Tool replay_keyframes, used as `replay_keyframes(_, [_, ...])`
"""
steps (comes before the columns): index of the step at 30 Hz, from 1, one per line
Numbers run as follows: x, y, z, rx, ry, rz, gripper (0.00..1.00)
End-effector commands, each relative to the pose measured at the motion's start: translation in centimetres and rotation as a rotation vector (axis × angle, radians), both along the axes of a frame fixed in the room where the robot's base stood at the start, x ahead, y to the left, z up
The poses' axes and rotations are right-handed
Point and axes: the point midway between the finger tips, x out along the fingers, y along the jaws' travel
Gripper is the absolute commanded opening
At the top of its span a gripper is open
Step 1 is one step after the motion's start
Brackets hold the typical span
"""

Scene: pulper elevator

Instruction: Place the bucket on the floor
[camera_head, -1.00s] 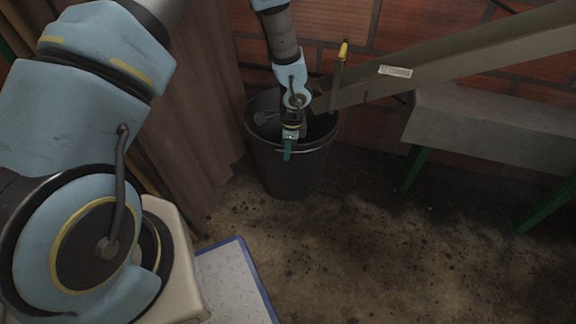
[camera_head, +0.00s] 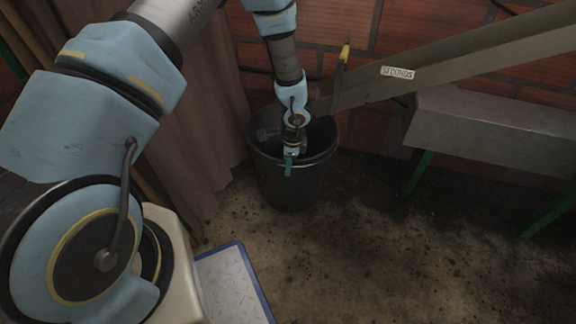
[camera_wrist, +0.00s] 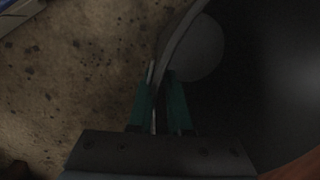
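A black bucket (camera_head: 290,187) is upright in the middle of the head view, below the lower end of the sloping chute. My gripper (camera_head: 288,165) is at the bucket's near rim, with its green fingers on either side of the wall. In the wrist view, the gripper (camera_wrist: 160,105) straddles the thin rim of the bucket (camera_wrist: 182,32), whose dark inside fills the right side. The fingers are close around the rim and hold it. The bucket's base is in shadow, so I cannot tell whether it touches the floor (camera_head: 390,265).
A metal chute (camera_head: 450,62) slopes down toward the bucket from the right. A grey bench-like block (camera_head: 490,130) on green legs stands right. A brown curtain-like panel (camera_head: 195,110) is close on the left. The floor in front and to the right is clear.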

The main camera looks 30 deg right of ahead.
Motion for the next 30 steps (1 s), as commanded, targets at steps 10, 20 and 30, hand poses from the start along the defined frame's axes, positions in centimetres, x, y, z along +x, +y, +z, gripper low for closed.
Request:
replay_keyframes(10, [0.0, 0.0, 0.0, 0.0, 0.0, 0.0, 0.34])
replay_keyframes(20, [-0.4, -0.2, 4.1, -0.002, -0.001, 0.0, 0.34])
replay_keyframes(30, [-1.1, -0.4, 10.6, 0.0, -0.001, 0.0, 0.34])
